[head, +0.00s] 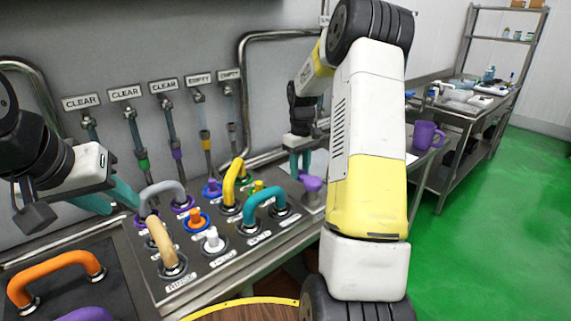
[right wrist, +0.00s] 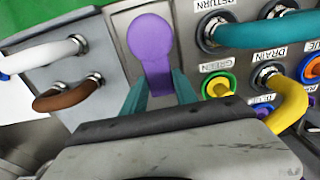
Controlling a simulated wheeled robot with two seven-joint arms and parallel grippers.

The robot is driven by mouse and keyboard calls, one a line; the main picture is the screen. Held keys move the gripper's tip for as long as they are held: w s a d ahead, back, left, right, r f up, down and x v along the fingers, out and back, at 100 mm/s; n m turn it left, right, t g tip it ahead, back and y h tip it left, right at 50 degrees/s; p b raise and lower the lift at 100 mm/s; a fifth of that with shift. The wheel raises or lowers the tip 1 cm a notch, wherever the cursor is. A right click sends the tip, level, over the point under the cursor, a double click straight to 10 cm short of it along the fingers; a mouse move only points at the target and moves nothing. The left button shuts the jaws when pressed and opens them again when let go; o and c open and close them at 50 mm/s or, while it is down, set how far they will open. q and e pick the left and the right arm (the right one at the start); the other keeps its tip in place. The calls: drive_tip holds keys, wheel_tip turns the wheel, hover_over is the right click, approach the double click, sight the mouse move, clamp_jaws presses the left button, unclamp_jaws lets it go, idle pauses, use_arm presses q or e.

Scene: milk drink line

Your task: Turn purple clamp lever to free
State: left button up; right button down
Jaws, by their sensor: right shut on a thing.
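The purple clamp lever (head: 312,184) stands at the right end of the panel, a purple piece with a round end. In the right wrist view the lever (right wrist: 150,45) lies between the teal fingertips of my right gripper (right wrist: 160,88), its round end beyond them. My right gripper (head: 299,160) is shut on the lever, coming down from above. My left gripper (head: 115,195) is at the left over the panel edge, near the grey hose; its teal fingers show, but their gap is hard to judge.
The panel (head: 185,290) carries a teal hose (head: 262,205), a yellow hose (head: 232,180), a beige hose (head: 160,240) and several colored plugs. An orange handle (head: 55,268) is at the lower left. A purple mug (head: 424,135) stands on the side table. Green floor is free at right.

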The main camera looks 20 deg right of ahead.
sight(300, 173)
idle(0.4)
drive_tip(key=c, duration=1)
unclamp_jaws()
drive_tip(key=shift+o, duration=0.2)
drive_tip(key=shift+r, duration=3.95)
drive_tip(key=shift+a+r, duration=0.1)
drive_tip(key=s+a+r+m+t, duration=0.25)
drive_tip(key=s+a+r, duration=0.55)
drive_tip(key=s+r, duration=0.4)
drive_tip(key=s+a+f+t+y, duration=0.1)
drive_tip(key=s+a+t, duration=0.1)
drive_tip(key=s, duration=0.6)
drive_tip(key=s+a+f+m+t+y, duration=0.1)
drive_tip(key=s+a, duration=0.3)
drive_tip(key=s, duration=0.4)
drive_tip(key=shift+s+t, duration=0.15)
drive_tip(key=shift+t, duration=0.2)
